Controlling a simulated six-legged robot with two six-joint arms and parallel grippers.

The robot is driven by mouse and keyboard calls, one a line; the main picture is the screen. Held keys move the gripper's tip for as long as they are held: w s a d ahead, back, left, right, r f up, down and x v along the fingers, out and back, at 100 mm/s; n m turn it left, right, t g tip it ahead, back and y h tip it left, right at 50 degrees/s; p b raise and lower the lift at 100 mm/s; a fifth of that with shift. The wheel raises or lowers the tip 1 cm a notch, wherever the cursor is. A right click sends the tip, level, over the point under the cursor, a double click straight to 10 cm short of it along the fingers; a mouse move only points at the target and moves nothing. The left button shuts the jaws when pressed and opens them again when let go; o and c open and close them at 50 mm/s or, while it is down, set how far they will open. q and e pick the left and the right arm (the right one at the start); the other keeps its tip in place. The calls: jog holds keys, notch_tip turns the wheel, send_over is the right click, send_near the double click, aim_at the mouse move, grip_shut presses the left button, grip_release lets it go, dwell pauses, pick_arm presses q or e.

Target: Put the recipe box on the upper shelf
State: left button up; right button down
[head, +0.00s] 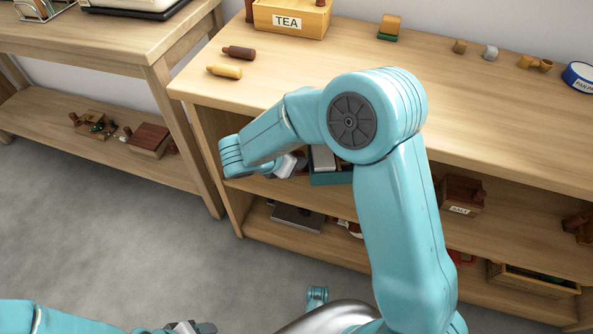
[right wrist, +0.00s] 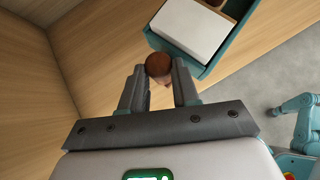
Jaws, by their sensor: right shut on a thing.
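A teal box (head: 331,179) with a pale slab on it stands on the middle shelf, partly hidden by my right arm. It may be the recipe box, but no label shows. It also shows at the top of the right wrist view (right wrist: 205,58), with a white top and a wooden compartment. My right gripper (right wrist: 158,80) is inside the shelf bay, just left of the box in the head view. Its fingers are shut on a brown round-topped thing (right wrist: 158,64), close beside the teal box. My left gripper (head: 190,328) shows only partly at the bottom edge; its fingers are unclear.
The top surface (head: 480,110) holds a TEA box (head: 290,20), two small bottles (head: 238,52), several small pots and a blue tin (head: 580,76). Its middle is clear. A SALT box (head: 462,196) stands on the middle shelf; a dark flat thing (head: 297,218) lies below. Wooden panels flank the right gripper.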

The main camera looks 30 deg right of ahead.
jog(key=shift+w+d, duration=0.6)
jog(key=shift+d, duration=0.15)
jog(key=shift+f+b, duration=0.5)
jog(key=shift+f, duration=0.7)
notch_tip(320, 180, down, 5)
jog(key=b, duration=0.3)
jog(key=shift+w+d, duration=0.1)
jog(key=shift+w, duration=0.05)
jog(key=shift+r, duration=0.25)
jog(key=c, duration=0.8)
grip_release()
jog(key=shift+f, duration=0.1)
